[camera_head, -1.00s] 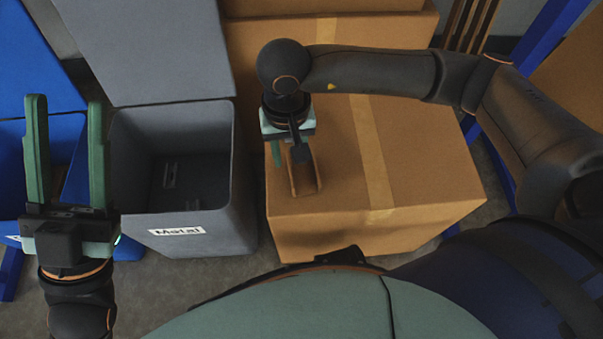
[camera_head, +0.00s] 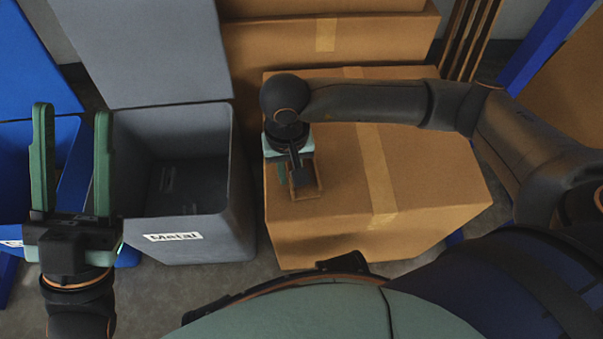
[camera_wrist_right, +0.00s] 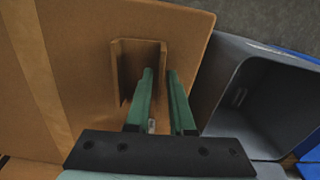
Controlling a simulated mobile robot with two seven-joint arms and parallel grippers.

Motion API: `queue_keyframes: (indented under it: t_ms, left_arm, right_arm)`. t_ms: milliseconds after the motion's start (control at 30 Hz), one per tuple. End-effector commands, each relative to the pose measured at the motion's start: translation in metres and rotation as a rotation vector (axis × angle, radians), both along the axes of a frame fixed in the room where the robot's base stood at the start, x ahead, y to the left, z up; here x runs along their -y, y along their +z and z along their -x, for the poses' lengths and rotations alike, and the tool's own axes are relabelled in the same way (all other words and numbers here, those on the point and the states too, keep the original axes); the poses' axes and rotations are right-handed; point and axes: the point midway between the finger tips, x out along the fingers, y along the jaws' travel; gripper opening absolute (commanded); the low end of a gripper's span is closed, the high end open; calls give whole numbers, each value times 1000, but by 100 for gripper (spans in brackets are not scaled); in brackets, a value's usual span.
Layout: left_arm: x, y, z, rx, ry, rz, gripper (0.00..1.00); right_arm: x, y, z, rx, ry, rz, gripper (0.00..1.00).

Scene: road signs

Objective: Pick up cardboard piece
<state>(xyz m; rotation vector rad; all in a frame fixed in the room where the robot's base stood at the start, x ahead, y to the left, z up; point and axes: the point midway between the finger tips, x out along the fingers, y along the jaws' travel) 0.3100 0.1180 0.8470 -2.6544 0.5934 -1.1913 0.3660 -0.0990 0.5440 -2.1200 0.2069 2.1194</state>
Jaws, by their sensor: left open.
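The cardboard piece (camera_head: 307,190) is a small brown U-shaped channel on top of the large cardboard box, near its left edge. In the right wrist view the cardboard piece (camera_wrist_right: 138,48) shows its base and two raised walls. My right gripper (camera_wrist_right: 161,72) is partly open over it. One green finger lies over the channel's inside and the other beyond its right wall, which lines up with the gap; contact cannot be told. In the head view my right gripper (camera_head: 290,175) partly hides the piece. My left gripper (camera_head: 73,112) is open and empty at the far left.
The large cardboard box (camera_head: 430,190) has a mostly bare top. A grey bin (camera_head: 240,215) labelled "Metal" stands left of it, with a blue bin (camera_head: 68,185) further left. More cardboard boxes (camera_head: 370,40) stand behind.

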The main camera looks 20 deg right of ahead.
Motion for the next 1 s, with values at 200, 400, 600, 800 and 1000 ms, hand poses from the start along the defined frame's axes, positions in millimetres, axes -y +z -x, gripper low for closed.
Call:
queue_keyframes:
  t_ms: [200, 400, 600, 800, 1000]
  left_arm:
    - [0, 0, 0, -1, 1, 4, 50]
    - [0, 0, 0, -1, 3, 7, 50]
    - [0, 0, 0, -2, 3, 7, 50]
    - [0, 0, 0, -2, 3, 7, 50]
    - [-1, 5, 0, -2, 2, 9, 50]
  right_arm:
    - [0, 0, 0, 0, 0, 0, 0]
    - [0, 0, 0, 0, 0, 0, 0]
    - [0, 0, 0, 0, 0, 0, 0]
    - [0, 1, 0, 0, 0, 0, 0]
    - [0, 14, -1, 2, 1, -2, 0]
